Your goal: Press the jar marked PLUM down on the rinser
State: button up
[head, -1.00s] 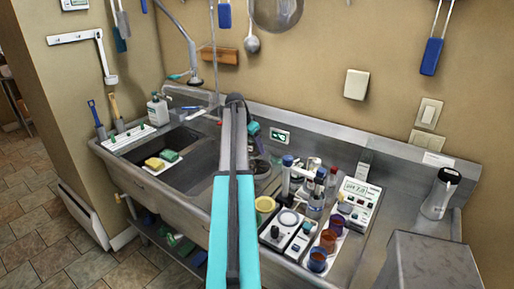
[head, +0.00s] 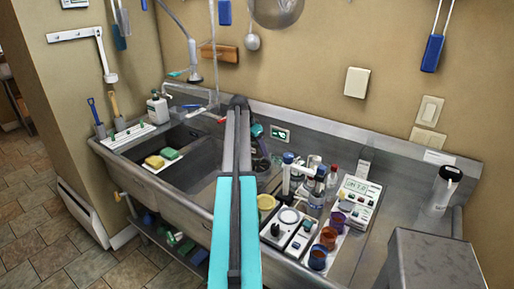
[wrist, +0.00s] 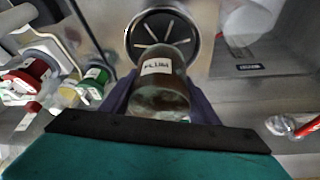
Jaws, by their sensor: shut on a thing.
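The jar marked PLUM (wrist: 160,85), clear glass with a white label, sits between the jaws of my gripper (wrist: 158,100) in the wrist view. The gripper is shut on it. The rinser (wrist: 165,30), a round dark disc with pale spokes and a metal rim, lies just beyond the jar. The jar overlaps its near edge in the picture; I cannot tell whether they touch. In the head view my arm covers most of the gripper, jar and rinser.
In the head view a sink basin (head: 197,148) with yellow and green sponges lies left of my arm. Bottles, orange cups (head: 318,258) and a meter (head: 354,200) crowd the counter to the right. A grey box (head: 430,262) stands at front right.

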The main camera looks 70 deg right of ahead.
jog(key=shift+f+b, duration=0.7)
jog(key=shift+f, duration=1.1)
